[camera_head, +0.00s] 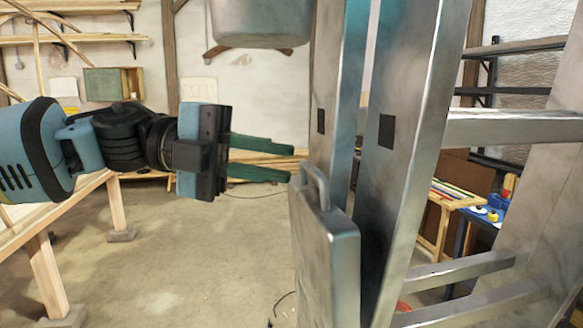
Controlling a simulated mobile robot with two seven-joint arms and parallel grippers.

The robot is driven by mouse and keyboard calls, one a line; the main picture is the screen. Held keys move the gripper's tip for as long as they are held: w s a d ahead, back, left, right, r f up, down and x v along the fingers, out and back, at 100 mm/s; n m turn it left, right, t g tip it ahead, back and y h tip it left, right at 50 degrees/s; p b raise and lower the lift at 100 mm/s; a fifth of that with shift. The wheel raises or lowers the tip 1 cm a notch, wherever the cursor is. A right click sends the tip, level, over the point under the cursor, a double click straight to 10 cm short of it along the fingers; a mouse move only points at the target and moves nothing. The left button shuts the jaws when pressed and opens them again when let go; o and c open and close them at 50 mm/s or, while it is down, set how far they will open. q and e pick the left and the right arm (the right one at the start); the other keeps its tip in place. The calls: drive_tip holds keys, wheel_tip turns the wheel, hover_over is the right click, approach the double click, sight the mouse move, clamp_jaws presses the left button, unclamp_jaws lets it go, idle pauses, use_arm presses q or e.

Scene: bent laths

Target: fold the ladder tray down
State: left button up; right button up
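The ladder (405,120) is metal and stands close in front of me on the right side of the view. Its tray (328,255) is a grey metal panel that hangs upright against the ladder's left side. A loop handle (318,186) stands on the tray's top edge. My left gripper (292,162) comes in from the left, with two green fingers pointing right. The fingers are apart, with a gap and nothing between them. Their tips are just left of the handle's top; I cannot tell whether they touch it. My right gripper does not show.
A wooden workbench (60,212) is at the left, under my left arm. A grey bucket-like object (260,22) is at the top. Shelves with laths line the back wall. A small table (455,195) stands behind the ladder. The floor (190,265) left of the tray is mostly clear.

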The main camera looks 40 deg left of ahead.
use_arm(q)
drive_tip(key=shift+x, duration=1.25)
clamp_jaws()
